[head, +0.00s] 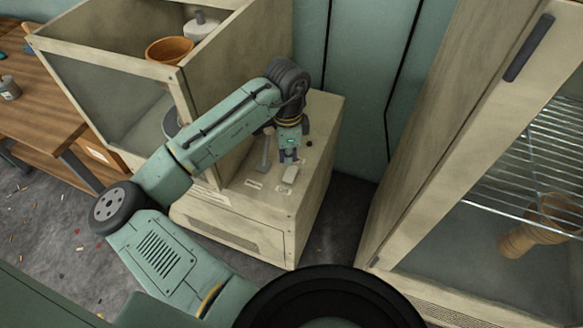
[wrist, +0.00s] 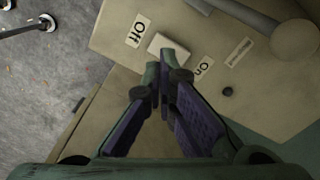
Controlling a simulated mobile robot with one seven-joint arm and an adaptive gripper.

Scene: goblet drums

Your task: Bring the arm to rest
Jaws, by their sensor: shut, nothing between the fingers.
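My arm reaches across the head view from the bottom to the right side of a wooden cabinet. My gripper (head: 288,158) points down over the cabinet's control panel (head: 318,150). In the wrist view, the fingertips of my gripper (wrist: 163,88) are together with nothing between them. A small pale switch block (head: 290,174) lies just below the gripper; it also shows in the wrist view (wrist: 168,46) between labels "Off" and "On". I cannot tell whether a fingertip touches it.
The open-topped cabinet box (head: 105,58) holds an orange bowl (head: 169,50) and a white-grey object (head: 201,25). A tall cabinet with a dark handle (head: 529,48) and wire shelf (head: 545,150) stands right, with a wooden goblet drum (head: 540,228) inside. A wooden table (head: 40,95) is left.

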